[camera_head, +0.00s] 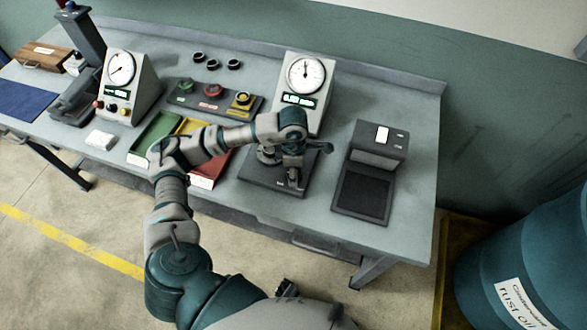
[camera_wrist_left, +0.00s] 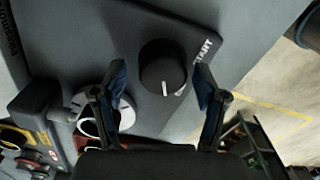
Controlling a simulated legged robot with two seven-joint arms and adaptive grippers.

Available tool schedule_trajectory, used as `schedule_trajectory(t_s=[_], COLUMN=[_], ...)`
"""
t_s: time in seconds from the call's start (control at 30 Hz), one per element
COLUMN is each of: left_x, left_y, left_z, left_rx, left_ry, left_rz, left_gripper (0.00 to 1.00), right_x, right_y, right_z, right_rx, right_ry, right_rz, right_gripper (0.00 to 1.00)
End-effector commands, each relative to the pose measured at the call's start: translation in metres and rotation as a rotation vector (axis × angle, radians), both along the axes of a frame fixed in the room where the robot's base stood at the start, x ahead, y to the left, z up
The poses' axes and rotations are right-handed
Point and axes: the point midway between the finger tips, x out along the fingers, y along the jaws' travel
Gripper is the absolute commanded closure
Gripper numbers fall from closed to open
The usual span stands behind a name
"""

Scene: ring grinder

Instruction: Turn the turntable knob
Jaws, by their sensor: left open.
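The black round knob (camera_wrist_left: 162,72) with a white pointer line sits on a dark base plate beside the printed word START. My left gripper (camera_wrist_left: 158,92) is open, its two fingers on either side of the knob in the picture; no contact shows. In the head view the left gripper (camera_head: 293,172) is over the dark base plate (camera_head: 262,180) and hides the knob. A round metal part (camera_head: 267,154), perhaps the turntable, stands left of the gripper. A dark part at the bottom (camera_head: 287,288) may be my right gripper; its jaws are unclear.
A dial gauge box (camera_head: 305,78) stands behind the base plate. A black scale-like device (camera_head: 362,190) is to its right. Green (camera_head: 158,135) and red (camera_head: 212,170) trays lie to the left, under my arm. A blue drum (camera_head: 530,265) stands at the right.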

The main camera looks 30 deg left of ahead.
Motion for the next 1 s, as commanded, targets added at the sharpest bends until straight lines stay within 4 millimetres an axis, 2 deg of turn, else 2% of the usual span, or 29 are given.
schedule_trajectory(t_s=[0.17,0.5,0.6,0.77,1.0], left_x=[0.001,0.002,0.002,0.001,0.001], left_y=[-0.001,0.001,0.002,0.002,0.003], left_z=[0.013,0.087,0.103,0.116,0.118], left_rx=[-0.001,-0.002,-0.001,-0.001,-0.001], left_ry=[-0.003,-0.005,-0.004,-0.002,0.0], left_rz=[0.001,0.0,0.001,0.0,0.0], left_gripper=[0.28,0.28,0.28,0.28,0.28], right_x=[-0.002,-0.001,-0.001,-0.001,-0.001], right_y=[0.0,0.0,0.0,0.0,0.0], right_z=[0.0,0.0,0.0,0.0,0.0], right_rx=[0.002,0.001,0.001,0.0,0.0], right_ry=[0.001,0.0,0.0,0.0,-0.001], right_rz=[0.0,0.0,0.0,0.0,0.0], right_gripper=[0.6,0.6,0.6,0.6,0.6])
